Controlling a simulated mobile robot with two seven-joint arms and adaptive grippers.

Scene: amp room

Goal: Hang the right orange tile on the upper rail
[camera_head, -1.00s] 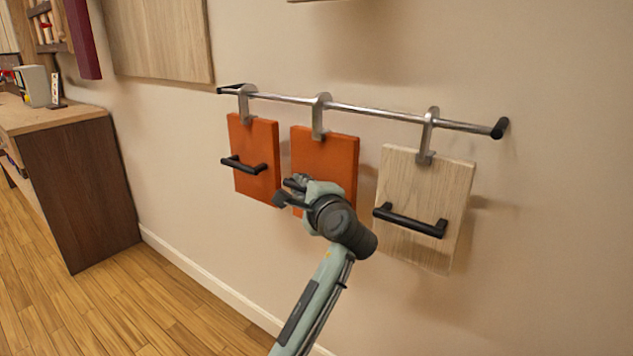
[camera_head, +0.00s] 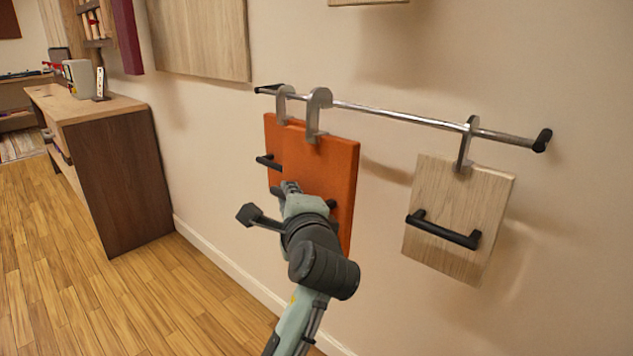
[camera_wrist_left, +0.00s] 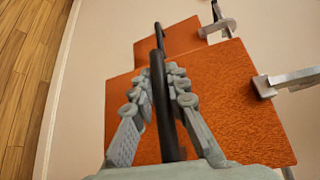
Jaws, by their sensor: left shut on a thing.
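The right orange tile (camera_head: 335,170) hangs from my left gripper (camera_head: 298,196), which is shut on its black handle. The handle lies between the fingers in the left wrist view (camera_wrist_left: 162,95). The tile's grey hook (camera_head: 318,112) appears in front of the rail (camera_head: 400,117); I cannot tell whether it still touches it. The left orange tile (camera_head: 272,138) hangs behind, partly covered by the held tile; it also shows in the left wrist view (camera_wrist_left: 178,38). No upper rail is clearly visible. My right gripper is not in view.
A light wood tile (camera_head: 458,205) with a black handle hangs at the rail's right. Wooden panels (camera_head: 200,35) are on the wall above, one cut off at the top edge (camera_head: 368,2). A brown cabinet (camera_head: 120,180) stands at left. Rail between the tiles is free.

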